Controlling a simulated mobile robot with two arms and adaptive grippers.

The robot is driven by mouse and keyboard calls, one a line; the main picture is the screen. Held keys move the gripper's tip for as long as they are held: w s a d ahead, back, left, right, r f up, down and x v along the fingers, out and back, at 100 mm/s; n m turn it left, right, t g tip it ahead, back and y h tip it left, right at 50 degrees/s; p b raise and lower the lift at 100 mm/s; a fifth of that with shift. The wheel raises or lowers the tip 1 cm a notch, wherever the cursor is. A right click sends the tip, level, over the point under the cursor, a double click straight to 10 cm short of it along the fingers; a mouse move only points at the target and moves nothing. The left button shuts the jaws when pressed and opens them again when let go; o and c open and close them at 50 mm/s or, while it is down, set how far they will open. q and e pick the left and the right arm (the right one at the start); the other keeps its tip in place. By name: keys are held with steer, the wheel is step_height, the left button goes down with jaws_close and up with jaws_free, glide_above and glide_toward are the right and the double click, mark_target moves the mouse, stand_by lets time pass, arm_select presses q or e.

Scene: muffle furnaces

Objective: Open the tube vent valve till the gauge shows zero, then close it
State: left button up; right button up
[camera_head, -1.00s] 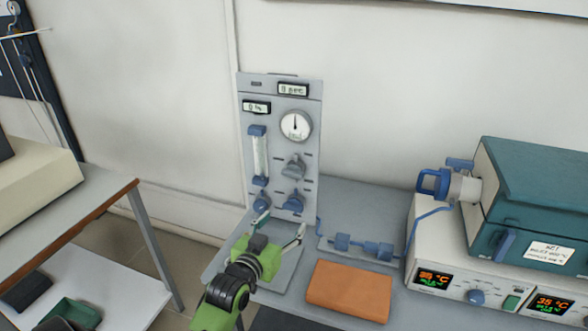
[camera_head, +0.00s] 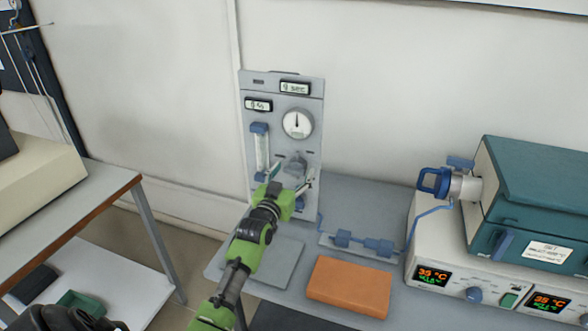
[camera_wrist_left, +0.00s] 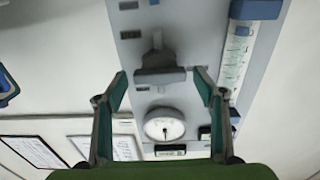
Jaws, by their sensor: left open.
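The grey gauge panel (camera_head: 246,150) stands upright against the wall. Its round white dial gauge (camera_head: 297,123) has a needle pointing about straight up; the numbers are too small to read. A grey valve knob (camera_head: 296,161) sits below the gauge. My left gripper (camera_head: 292,173) is open in front of the panel, close to this knob. In the left wrist view, which is upside down, the knob (camera_wrist_left: 160,68) lies between the spread fingertips, with no clear contact. The gauge (camera_wrist_left: 164,126) shows below it there. My gripper hides most of the lower blue knobs. Knob labels are unreadable.
A flowmeter tube (camera_head: 261,150) stands left of the knob. Two small displays sit at the panel's top. An orange block (camera_head: 349,287) and blue tube fittings (camera_head: 362,244) lie on the bench. A teal furnace (camera_head: 535,200) stands at the right.

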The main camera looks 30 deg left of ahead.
arm_select(q)
steer(key=shift+w+a, duration=0.15)
steer(key=shift+w, duration=0.55)
steer(key=c, duration=1.1)
